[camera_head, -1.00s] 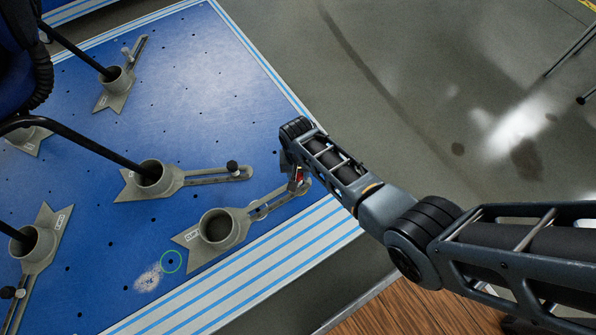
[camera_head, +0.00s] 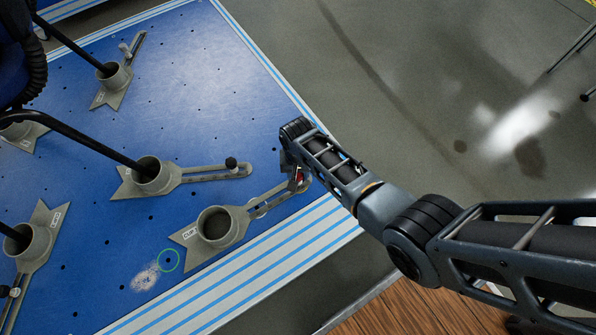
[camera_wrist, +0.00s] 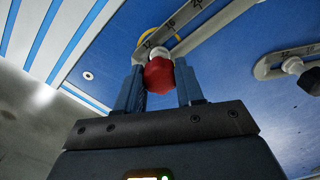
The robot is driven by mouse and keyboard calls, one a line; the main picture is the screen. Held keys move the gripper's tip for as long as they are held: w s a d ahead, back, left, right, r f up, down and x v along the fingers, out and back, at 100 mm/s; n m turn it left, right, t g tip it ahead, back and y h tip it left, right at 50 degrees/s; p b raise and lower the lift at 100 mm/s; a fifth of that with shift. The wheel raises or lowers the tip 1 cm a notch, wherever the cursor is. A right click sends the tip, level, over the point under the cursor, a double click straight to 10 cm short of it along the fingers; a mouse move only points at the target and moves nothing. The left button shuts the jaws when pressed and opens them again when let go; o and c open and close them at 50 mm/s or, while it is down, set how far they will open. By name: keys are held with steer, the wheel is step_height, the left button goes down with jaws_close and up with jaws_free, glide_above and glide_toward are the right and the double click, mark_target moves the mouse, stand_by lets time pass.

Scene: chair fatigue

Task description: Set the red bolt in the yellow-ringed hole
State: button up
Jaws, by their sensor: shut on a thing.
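My gripper (camera_wrist: 158,88) is shut on the red bolt (camera_wrist: 159,74). The bolt's red head sits between the two blue fingers in the wrist view, with a pale, rounded part beyond it. In the head view only a bit of red (camera_head: 299,173) shows beside my wrist. The yellow ring (camera_wrist: 142,41) shows partly in the wrist view, just beyond the bolt and around the slotted arm of a grey clamp (camera_head: 216,225). The hole inside it is hidden, and I cannot tell whether the bolt touches it. The ring cannot be made out in the head view.
A green circle (camera_head: 169,260) marks another hole on the blue plate (camera_head: 190,110). A second grey clamp (camera_head: 150,176) with a black knob (camera_head: 231,163) stands nearby, a black rod in its cup. Several more clamps are at the left. The plate's striped edge lies below my arm.

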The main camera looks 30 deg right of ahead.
steer(key=shift+f+b, duration=0.4)
steer(key=shift+f, duration=0.1)
steer(key=o, duration=1.1)
steer(key=shift+r+p, duration=2.35)
steer(key=shift+r, duration=1.6)
